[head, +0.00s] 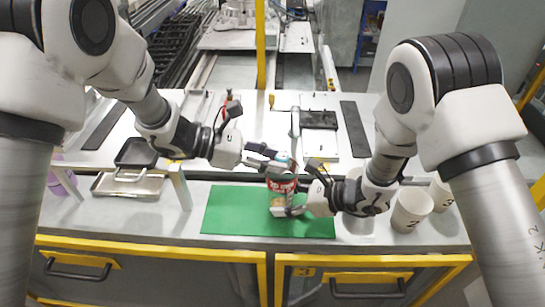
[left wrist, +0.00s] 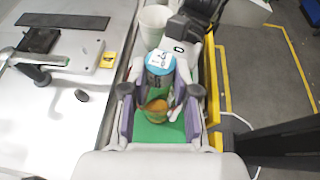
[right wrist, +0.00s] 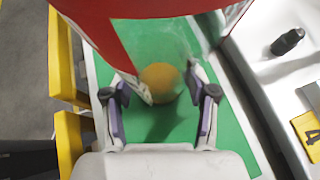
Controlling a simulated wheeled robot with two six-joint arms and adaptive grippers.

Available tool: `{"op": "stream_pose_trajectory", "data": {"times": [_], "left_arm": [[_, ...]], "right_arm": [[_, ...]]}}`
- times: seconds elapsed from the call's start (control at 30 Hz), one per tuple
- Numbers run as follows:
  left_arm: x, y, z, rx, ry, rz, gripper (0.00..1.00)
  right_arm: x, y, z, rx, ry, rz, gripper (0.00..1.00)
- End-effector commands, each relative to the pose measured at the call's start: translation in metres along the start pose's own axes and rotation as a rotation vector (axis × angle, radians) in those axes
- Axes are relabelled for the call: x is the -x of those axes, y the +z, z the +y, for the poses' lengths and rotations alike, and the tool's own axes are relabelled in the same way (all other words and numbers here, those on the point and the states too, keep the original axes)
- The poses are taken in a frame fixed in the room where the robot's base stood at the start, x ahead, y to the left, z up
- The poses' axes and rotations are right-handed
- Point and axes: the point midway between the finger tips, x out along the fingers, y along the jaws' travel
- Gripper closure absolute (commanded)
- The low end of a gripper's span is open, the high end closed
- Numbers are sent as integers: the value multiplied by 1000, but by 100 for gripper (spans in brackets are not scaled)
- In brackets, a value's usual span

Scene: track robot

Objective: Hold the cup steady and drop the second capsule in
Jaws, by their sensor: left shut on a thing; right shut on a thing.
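A clear cup with a red band (head: 284,185) stands over the green mat (head: 235,210). My right gripper (head: 283,208) is shut on its lower part. In the right wrist view the red band (right wrist: 150,30) fills the top, and a round amber-brown thing (right wrist: 160,80) shows through the clear wall. My left gripper (head: 277,165) is higher, at the cup's top, shut on a small blue capsule with a white label (left wrist: 160,64). In the left wrist view an amber patch (left wrist: 157,108) shows below the capsule. The gap between capsule and cup rim cannot be told.
White cups (head: 411,209) stand at the right of the bench, one close behind my right gripper. A metal tray (head: 127,186) lies at the left. The left part of the mat is clear. Yellow-edged drawers (head: 150,280) form the front.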

Motion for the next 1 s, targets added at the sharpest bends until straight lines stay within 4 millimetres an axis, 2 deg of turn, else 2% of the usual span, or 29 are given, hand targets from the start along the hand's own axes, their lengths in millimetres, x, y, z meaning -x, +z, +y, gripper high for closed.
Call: {"op": "stream_pose_trajectory", "data": {"times": [0.17,0.2,0.27,0.3,1.0], "left_arm": [[0,0,0,0,0,0,92],[0,0,0,0,0,0,68],[0,0,0,0,0,0,47],[0,0,0,0,0,0,42],[0,0,0,0,0,0,42]], "right_arm": [[0,0,0,0,0,0,84],[0,0,0,0,0,0,84],[0,0,0,0,0,0,84],[0,0,0,0,0,0,84],[0,0,0,0,0,0,85]]}}
